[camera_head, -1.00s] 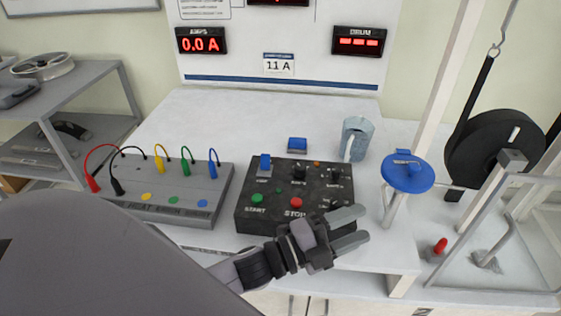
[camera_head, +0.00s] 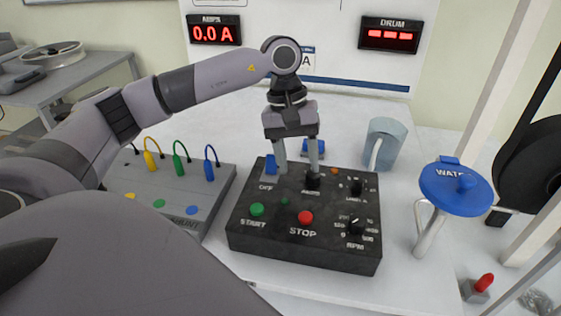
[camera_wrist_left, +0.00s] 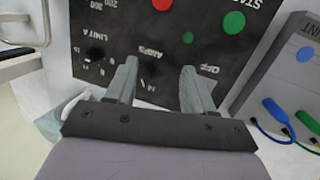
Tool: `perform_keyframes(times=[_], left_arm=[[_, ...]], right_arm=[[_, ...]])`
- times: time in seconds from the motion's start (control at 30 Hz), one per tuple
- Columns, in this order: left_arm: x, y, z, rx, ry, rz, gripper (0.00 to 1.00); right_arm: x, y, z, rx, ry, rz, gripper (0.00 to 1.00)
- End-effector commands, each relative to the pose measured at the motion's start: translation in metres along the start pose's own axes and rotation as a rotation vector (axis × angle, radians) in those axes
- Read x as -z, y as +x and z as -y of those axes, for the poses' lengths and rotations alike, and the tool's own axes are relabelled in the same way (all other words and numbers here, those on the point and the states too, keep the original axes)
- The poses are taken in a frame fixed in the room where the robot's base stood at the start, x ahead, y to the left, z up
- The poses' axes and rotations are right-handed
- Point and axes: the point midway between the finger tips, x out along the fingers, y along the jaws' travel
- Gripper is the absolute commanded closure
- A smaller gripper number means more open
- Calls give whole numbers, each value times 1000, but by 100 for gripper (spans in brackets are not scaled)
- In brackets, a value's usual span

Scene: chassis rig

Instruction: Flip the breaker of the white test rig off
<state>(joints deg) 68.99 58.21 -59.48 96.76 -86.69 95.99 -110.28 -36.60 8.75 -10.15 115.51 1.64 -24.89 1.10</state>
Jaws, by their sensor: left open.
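A black control box (camera_head: 305,222) stands on the white bench. At its back left is a blue lever switch (camera_head: 271,164) with the label OFF before it. My left gripper (camera_head: 295,170) is open and empty, pointing down over the back of the box. Its left finger is close beside the blue lever; I cannot tell if they touch. Its right finger is near the black AMPS knob (camera_head: 313,181). In the left wrist view the open fingers (camera_wrist_left: 160,70) lie over the panel (camera_wrist_left: 160,35), and the lever is hidden. My right gripper is not in view.
A blue-grey mug (camera_head: 384,147) stands behind the box. A grey terminal block (camera_head: 190,187) with plugs is at its left. The wall displays (camera_head: 214,31) read 0.0 A and dashes.

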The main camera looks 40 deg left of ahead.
Motion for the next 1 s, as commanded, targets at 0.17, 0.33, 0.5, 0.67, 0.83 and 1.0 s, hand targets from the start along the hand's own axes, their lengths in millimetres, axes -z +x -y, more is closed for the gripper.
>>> perform_keyframes(times=[0.17,0.33,0.5,0.67,0.83,1.0], left_arm=[[29,-33,45,159,58,-127,47],[35,-39,60,211,71,-153,47],[38,-16,65,213,72,-152,47],[42,7,69,211,73,-151,47],[45,22,72,210,72,-152,47],[45,25,72,208,73,-153,47]], right_arm=[[-5,6,1,4,2,-1,57],[-3,6,2,5,3,-7,57],[-5,7,2,5,4,-7,57],[-6,8,2,6,6,-5,57],[-7,8,2,6,7,-4,57],[-7,8,3,7,10,-3,57]])
